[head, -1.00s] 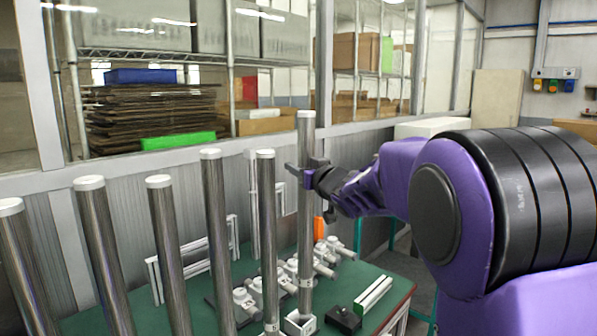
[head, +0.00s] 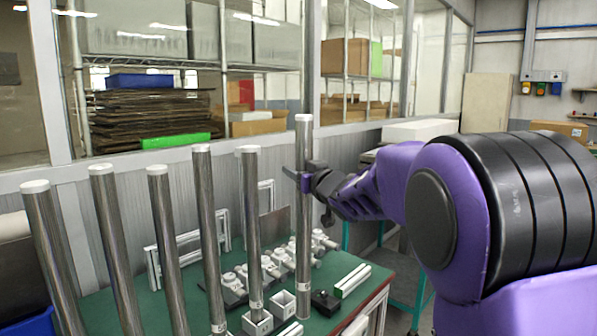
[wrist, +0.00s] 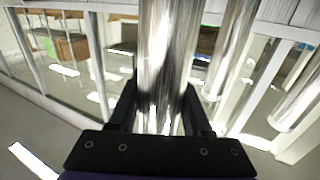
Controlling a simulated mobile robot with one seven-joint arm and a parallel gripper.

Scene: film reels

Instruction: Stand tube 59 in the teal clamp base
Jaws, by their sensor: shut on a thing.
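My gripper (head: 304,182) is shut on a long, shiny metal tube (head: 303,240) with a pale cap, gripped on its upper half and held upright. In the wrist view the tube (wrist: 168,60) runs between my jaws (wrist: 162,120). Its lower end is beside a small open-topped, light square base (head: 282,304); I cannot tell whether it touches anything. No number is readable on the tube. I cannot make out a teal clamp base in either view.
Several similar capped tubes stand upright to the left, one (head: 250,220) close by in a light base (head: 257,323). A black block (head: 325,303) and a white-edged bar (head: 352,281) lie right on the green table (head: 130,300). Metal fittings crowd behind.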

